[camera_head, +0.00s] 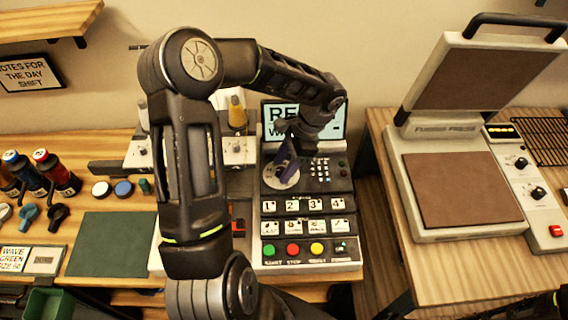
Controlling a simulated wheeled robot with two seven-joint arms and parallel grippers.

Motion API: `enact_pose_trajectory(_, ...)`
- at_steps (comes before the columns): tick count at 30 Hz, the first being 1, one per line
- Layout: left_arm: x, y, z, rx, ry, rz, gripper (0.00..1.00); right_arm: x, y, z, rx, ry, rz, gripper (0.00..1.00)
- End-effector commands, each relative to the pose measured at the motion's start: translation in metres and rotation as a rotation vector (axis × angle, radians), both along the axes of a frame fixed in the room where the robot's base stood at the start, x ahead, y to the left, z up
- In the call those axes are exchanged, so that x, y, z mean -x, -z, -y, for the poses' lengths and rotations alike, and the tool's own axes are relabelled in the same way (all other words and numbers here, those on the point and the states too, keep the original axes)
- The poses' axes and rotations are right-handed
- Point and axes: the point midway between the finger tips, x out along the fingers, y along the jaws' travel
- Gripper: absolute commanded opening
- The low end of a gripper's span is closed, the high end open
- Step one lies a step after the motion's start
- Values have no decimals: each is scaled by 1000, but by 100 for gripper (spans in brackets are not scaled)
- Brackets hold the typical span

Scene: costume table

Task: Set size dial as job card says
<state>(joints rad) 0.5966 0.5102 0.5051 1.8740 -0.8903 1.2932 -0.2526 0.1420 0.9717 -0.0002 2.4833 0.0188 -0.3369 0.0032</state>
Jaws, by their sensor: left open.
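The control panel (262,232) of the machine stands in the middle of the table. A pale round dial (271,180) sits on its upper left, partly hidden by my left gripper (286,158). The gripper is open and points down over the dial. I cannot tell whether its fingers touch the dial, and the dial's setting is hidden. The job card (14,258) lies at the lower left and reads "WAVE GREEN" with a size line below that is too small to read surely. The screen (274,112) behind the dial is partly covered by my left arm.
Numbered keys (291,205) and coloured buttons (293,249) are in front of the dial. A thread cone (237,110) stands behind. Bottles (58,173) and a green mat (110,244) are at left. A heat press (462,188) stands on the right table.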

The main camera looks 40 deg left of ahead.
Motion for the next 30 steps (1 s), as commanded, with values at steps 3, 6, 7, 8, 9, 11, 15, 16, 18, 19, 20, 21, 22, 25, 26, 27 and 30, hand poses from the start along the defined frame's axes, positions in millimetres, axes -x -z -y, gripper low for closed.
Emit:
enact_pose_trajectory(3,0,0,0,0,0,0,44,0,0,0,0,0,0,0)
enact_pose_trajectory(6,0,0,0,0,0,0,36,0,0,0,0,0,0,0)
enact_pose_trajectory(7,0,0,0,0,0,0,34,0,0,0,0,0,0,0)
enact_pose_trajectory(8,0,0,0,0,0,0,31,0,0,0,0,0,0,0)
enact_pose_trajectory(9,0,0,0,0,0,0,28,0,0,0,0,0,0,0)
enact_pose_trajectory(11,0,0,0,0,0,0,23,0,0,0,0,0,0,0)
enact_pose_trajectory(15,0,-1,0,-1,0,1,12,0,0,0,0,0,0,0)
enact_pose_trajectory(16,0,-1,0,-1,0,1,9,0,0,0,0,0,0,0)
enact_pose_trajectory(18,0,-1,0,-1,0,1,3,0,0,0,0,0,0,0)
enact_pose_trajectory(19,0,-1,0,-1,-1,1,1,0,0,0,0,0,0,0)
enact_pose_trajectory(20,0,-1,0,-1,-1,1,0,0,0,0,0,0,0,0)
enact_pose_trajectory(21,0,-1,0,-1,0,1,0,0,0,0,0,0,0,0)
enact_pose_trajectory(22,0,-1,0,-1,0,1,0,0,0,0,0,0,0,0)
enact_pose_trajectory(25,0,-1,0,-1,-1,1,0,0,0,0,0,0,0,0)
enact_pose_trajectory(26,0,-1,0,-1,0,1,0,0,0,0,0,0,0,0)
enact_pose_trajectory(27,-1,-1,0,-1,1,1,0,0,0,0,0,0,0,0)
enact_pose_trajectory(30,-1,-1,0,-2,7,1,0,0,1,0,0,0,0,0)
